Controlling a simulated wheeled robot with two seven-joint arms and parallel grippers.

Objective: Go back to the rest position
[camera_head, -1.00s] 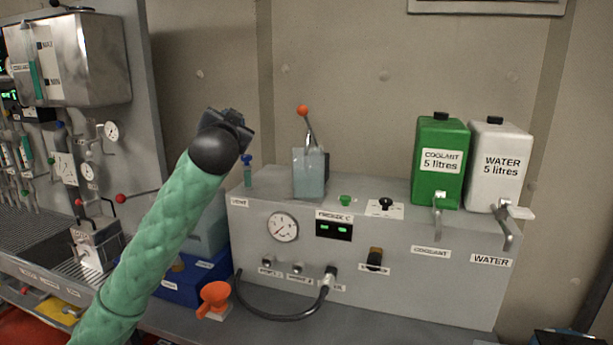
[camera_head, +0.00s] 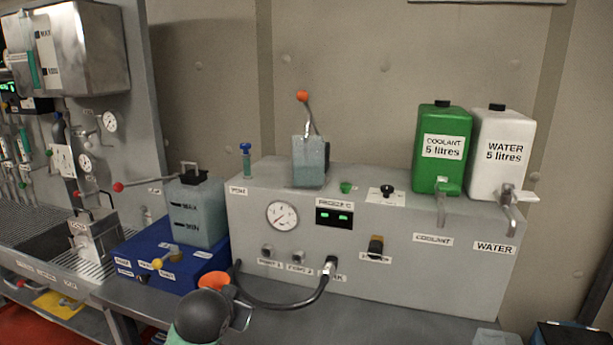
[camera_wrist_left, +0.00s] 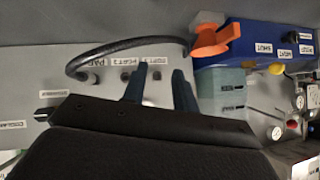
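My left gripper (camera_head: 241,314) is low at the bottom edge of the head view, in front of the blue base and partly covering the orange funnel (camera_head: 214,281). Most of its arm is below the picture. In the left wrist view its two blue fingers (camera_wrist_left: 160,88) stand apart with nothing between them. The grey panel box (camera_wrist_left: 115,60), the black hose (camera_wrist_left: 120,45) and the orange funnel (camera_wrist_left: 215,40) show beyond the fingers. My right gripper is not in view.
The grey panel box (camera_head: 400,262) carries a green coolant can (camera_head: 441,175), a white water can (camera_head: 503,170) and an orange-knobbed lever (camera_head: 302,97). A black hose (camera_head: 283,304) loops in front. A marked tank (camera_head: 197,212) stands on a blue base (camera_head: 150,265) at left.

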